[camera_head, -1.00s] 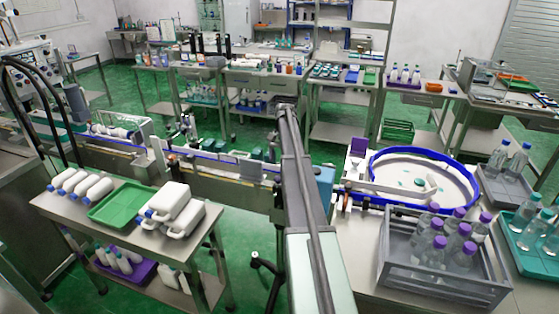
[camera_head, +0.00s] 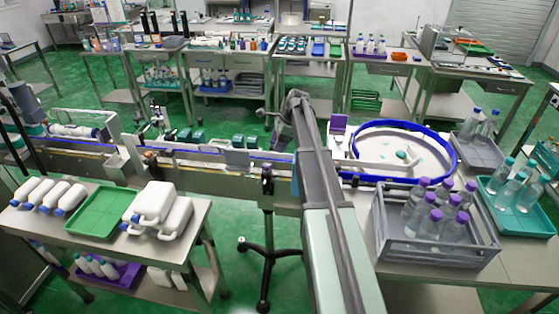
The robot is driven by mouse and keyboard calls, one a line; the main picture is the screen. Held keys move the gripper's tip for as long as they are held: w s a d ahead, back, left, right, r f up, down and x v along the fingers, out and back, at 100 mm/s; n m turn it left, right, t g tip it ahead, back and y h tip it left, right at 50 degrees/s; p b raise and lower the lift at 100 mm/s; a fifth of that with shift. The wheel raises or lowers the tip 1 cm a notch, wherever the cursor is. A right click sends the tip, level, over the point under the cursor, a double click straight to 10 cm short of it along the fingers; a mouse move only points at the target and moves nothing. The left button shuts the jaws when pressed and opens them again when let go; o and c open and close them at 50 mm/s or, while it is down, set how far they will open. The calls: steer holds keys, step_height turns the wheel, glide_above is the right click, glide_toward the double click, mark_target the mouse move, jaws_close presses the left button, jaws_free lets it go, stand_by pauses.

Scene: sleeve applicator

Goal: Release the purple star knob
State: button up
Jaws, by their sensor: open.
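I cannot make out a purple star knob in the head view. The sleeve applicator's place along the conveyor is partly covered by my arm, which rises from the bottom right of centre to a joint near the top centre. My gripper is not visible; the far end of the arm is hidden behind its own links. A dark stand (camera_head: 265,230) with a black splayed foot stands on the floor just left of my arm. A dark fitting (camera_head: 267,177) sits at its top, too small to tell its shape.
A conveyor (camera_head: 200,172) runs across the middle. A blue-rimmed round table (camera_head: 452,172) and a grey crate (camera_head: 440,258) of purple-capped bottles are right of my arm. A green tray (camera_head: 95,213) and white jugs (camera_head: 165,205) lie on the left cart. Green floor is free around the stand.

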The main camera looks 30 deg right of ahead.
mark_target(267, 166)
steer(key=b+x, duration=0.9)
steer(key=x, duration=0.2)
steer(key=shift+b, duration=0.35)
steer(key=shift+r, duration=0.2)
steer(key=c, duration=0.9)
